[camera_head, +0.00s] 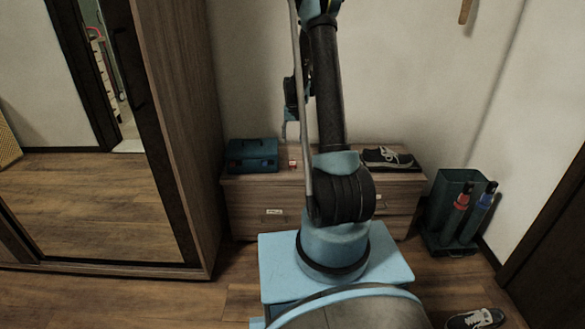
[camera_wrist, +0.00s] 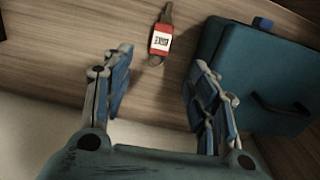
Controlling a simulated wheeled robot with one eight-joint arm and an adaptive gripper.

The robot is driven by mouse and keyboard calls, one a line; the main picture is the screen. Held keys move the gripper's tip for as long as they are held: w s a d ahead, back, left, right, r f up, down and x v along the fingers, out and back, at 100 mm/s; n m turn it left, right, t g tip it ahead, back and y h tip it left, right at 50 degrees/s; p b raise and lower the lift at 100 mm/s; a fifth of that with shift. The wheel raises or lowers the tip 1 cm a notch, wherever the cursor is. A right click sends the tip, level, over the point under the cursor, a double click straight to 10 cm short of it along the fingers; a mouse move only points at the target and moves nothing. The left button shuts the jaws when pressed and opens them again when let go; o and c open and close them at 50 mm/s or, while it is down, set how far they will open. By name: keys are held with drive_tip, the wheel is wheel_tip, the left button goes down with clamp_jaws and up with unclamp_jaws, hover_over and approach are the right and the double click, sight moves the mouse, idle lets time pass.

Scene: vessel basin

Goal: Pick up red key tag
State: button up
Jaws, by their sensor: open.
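The red key tag (camera_wrist: 160,42) lies on the wooden top of a low cabinet, with a white label on its face and a key at one end. In the head view it is a tiny red spot (camera_head: 292,164) right of the teal box. My gripper (camera_wrist: 158,95) is open and empty in the wrist view. The tag lies beyond the gap between its two fingers, apart from both. In the head view my gripper is mostly hidden behind my arm.
The teal box (camera_head: 252,155) stands close beside the tag; it also shows in the wrist view (camera_wrist: 255,75), next to the right finger. A dark shoe (camera_head: 388,157) lies on the low cabinet (camera_head: 243,204) farther right. A tall mirrored wardrobe (camera_head: 180,120) stands left.

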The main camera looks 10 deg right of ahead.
sight(293, 163)
wheel_tip(293, 163, down, 13)
drive_tip(key=shift+f, duration=0.15)
drive_tip(key=c, duration=1.1)
